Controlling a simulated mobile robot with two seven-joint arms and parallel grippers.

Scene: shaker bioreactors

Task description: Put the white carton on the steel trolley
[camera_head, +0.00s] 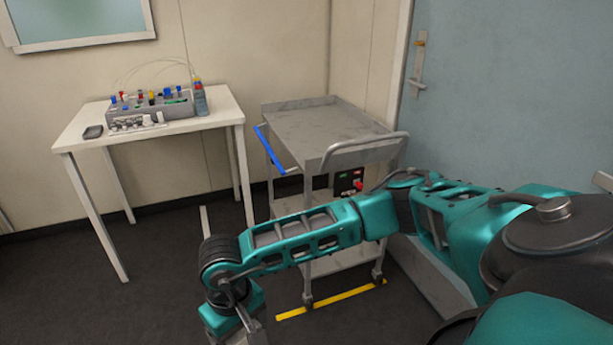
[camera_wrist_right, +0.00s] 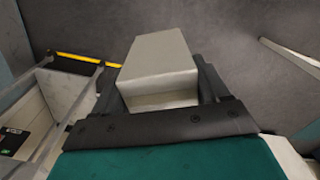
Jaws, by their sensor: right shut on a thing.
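The steel trolley (camera_head: 325,125) stands against the wall right of centre in the head view, with an empty top shelf, a lower shelf and a curved push handle. My right arm reaches across in front of it. In the right wrist view my right gripper (camera_wrist_right: 160,92) is shut on the white carton (camera_wrist_right: 158,55), with a dark finger on each side of it. The carton is held above the dark floor. My left gripper is not in view.
A blue door (camera_head: 510,90) is at the right. A yellow floor strip (camera_head: 335,299) lies in front of the trolley. Open floor lies at the lower left.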

